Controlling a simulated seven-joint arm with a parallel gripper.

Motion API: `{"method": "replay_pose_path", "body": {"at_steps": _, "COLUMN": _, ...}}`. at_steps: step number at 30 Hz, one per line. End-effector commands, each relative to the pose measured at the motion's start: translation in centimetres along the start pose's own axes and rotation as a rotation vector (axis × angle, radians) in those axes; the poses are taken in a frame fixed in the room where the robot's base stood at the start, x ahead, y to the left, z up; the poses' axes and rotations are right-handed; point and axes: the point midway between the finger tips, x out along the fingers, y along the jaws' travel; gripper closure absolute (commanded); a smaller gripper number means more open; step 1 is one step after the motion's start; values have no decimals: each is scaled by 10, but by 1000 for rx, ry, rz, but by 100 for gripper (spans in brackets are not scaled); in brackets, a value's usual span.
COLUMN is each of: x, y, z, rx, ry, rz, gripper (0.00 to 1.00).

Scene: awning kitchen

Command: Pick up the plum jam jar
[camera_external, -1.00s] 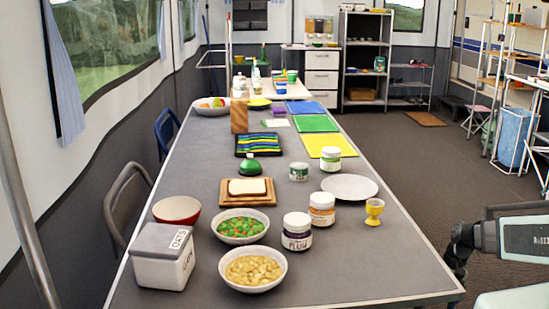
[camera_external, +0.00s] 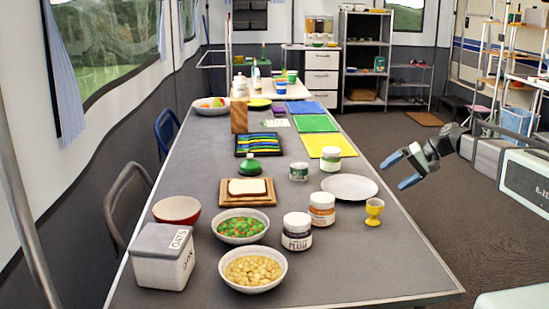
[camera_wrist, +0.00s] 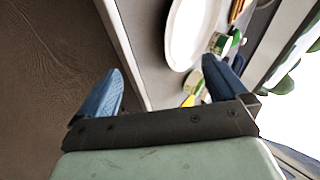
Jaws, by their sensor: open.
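The plum jam jar (camera_external: 297,232) stands upright near the front of the grey table, with a white lid and dark contents. An orange-labelled jar (camera_external: 321,209) stands close behind it to the right. My gripper (camera_external: 397,170) is open and empty, in the air beyond the table's right edge, to the right of and farther back than the plum jar. In the wrist view its two blue fingers (camera_wrist: 160,88) are spread over the table edge. I cannot make out the plum jar in the wrist view.
The table's front right corner is clear.

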Motion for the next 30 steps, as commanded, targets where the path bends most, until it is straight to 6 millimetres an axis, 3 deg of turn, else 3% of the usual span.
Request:
{"method": "replay_pose_path", "body": {"at_steps": 1, "x": 4, "y": -27, "z": 4, "rx": -52, "ry": -7, "rz": -35, "gripper": 0}}
{"method": "replay_pose_path", "body": {"at_steps": 3, "x": 10, "y": -57, "z": 9, "rx": -118, "ry": -18, "rz": -72, "gripper": 0}}
{"method": "replay_pose_path", "body": {"at_steps": 9, "x": 32, "y": -117, "z": 32, "rx": -286, "ry": -92, "rz": -93, "gripper": 0}}
{"method": "replay_pose_path", "body": {"at_steps": 21, "x": 86, "y": -201, "z": 110, "rx": -656, "ry": -360, "rz": 77, "gripper": 0}}
{"method": "replay_pose_path", "body": {"at_steps": 30, "x": 107, "y": -258, "z": 172, "rx": -943, "ry": -548, "rz": 230, "gripper": 0}}
